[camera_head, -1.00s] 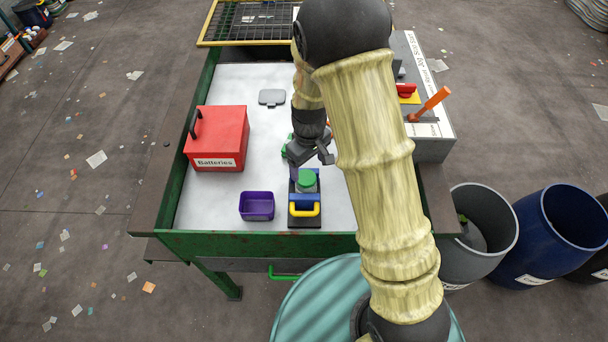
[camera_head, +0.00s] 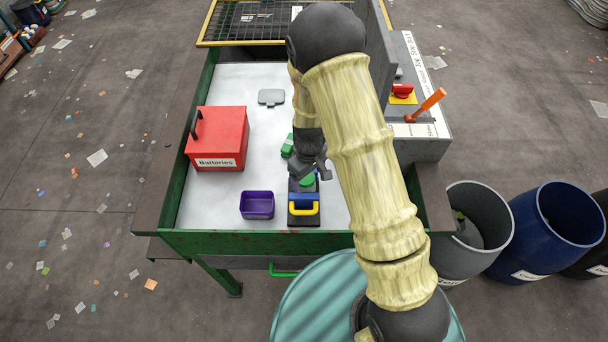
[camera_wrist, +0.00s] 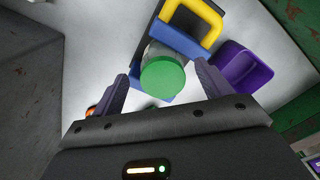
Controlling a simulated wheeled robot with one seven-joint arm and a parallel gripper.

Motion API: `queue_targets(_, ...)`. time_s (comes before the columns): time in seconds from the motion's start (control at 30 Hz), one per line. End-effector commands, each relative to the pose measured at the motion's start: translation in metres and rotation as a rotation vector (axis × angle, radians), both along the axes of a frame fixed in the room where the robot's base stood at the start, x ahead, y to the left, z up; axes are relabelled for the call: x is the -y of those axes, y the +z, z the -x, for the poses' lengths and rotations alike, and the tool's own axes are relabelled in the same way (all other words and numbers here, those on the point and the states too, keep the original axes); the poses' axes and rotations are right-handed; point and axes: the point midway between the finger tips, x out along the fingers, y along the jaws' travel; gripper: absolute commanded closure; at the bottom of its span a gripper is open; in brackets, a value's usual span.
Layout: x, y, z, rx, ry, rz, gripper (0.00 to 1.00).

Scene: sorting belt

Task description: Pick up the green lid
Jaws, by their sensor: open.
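The green lid (camera_wrist: 162,78) is round and sits on top of a clear jar (camera_wrist: 166,52) in the wrist view. The jar stands in a blue and black holder with a yellow handle (camera_wrist: 193,20). In the head view the lid (camera_head: 307,181) is partly covered by my gripper (camera_head: 311,172). My gripper (camera_wrist: 166,90) is open, with one finger on each side of the lid in the wrist view. Nothing is between the fingers except the lid below; I cannot tell whether they touch it.
A purple bin (camera_head: 257,205) stands left of the holder. A red Batteries box (camera_head: 217,139) stands farther left. A green object (camera_head: 288,146) and a grey plate (camera_head: 271,97) lie behind. The white table (camera_head: 232,83) is otherwise largely clear.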

Motion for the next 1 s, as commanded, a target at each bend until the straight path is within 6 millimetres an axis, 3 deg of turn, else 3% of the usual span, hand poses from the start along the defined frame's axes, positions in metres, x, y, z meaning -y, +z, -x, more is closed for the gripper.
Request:
queue_targets(0.47, -0.0021, -0.0002, 0.0003, 0.001, 0.004, -0.001, 0.23)
queue_targets(0.57, -0.0016, -0.0001, 0.0, 0.001, 0.003, -0.001, 0.36)
queue_targets(0.73, -0.001, -0.0001, -0.0001, 0.001, 0.002, -0.001, 0.7)
queue_targets(1.0, 0.0017, -0.0002, -0.0007, 0.0, -0.004, 0.0, 0.71)
